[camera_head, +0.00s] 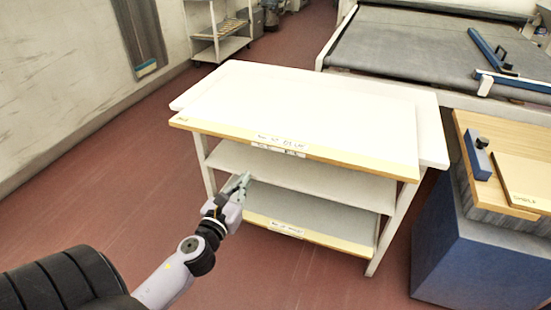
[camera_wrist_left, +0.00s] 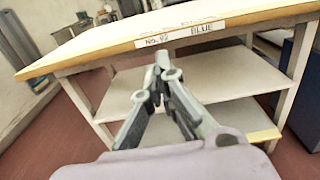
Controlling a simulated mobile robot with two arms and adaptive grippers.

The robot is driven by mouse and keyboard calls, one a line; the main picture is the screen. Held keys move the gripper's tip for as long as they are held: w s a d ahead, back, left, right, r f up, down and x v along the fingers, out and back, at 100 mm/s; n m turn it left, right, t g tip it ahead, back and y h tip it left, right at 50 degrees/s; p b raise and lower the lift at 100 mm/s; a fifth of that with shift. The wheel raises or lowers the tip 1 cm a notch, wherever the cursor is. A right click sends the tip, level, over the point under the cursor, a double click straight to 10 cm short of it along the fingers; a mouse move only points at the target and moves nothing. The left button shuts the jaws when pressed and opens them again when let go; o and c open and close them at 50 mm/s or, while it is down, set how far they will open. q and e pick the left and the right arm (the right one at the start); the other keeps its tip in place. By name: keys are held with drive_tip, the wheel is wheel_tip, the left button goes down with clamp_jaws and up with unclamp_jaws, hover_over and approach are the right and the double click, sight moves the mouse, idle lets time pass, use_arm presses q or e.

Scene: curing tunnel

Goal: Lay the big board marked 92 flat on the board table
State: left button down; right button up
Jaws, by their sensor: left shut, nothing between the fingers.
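A big board (camera_head: 300,115) with a white top and a tan front edge lies on the top of the white board table (camera_head: 432,140). Its front edge shows along the table's near side, a little askew to the table. In the left wrist view the label (camera_wrist_left: 180,34) on the edge of the board (camera_wrist_left: 120,40) reads "No. 92 BLUE". My left gripper (camera_head: 244,180) is shut and empty in front of the table, just below the board's front edge and apart from it as far as I can tell. It also shows in the left wrist view (camera_wrist_left: 163,68). My right gripper is out of view.
The table has two lower shelves; another labelled board (camera_head: 300,232) lies on the bottom one. A blue cabinet (camera_head: 480,250) with a wooden top stands close at right. A grey conveyor belt (camera_head: 420,45) lies behind. Red floor is open at left.

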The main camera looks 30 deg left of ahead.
use_arm(q)
approach(266, 146)
drive_tip(key=p+x, duration=0.1)
drive_tip(key=x, duration=0.5)
drive_tip(key=shift+w+a, duration=0.1)
drive_tip(key=shift+w, duration=0.5)
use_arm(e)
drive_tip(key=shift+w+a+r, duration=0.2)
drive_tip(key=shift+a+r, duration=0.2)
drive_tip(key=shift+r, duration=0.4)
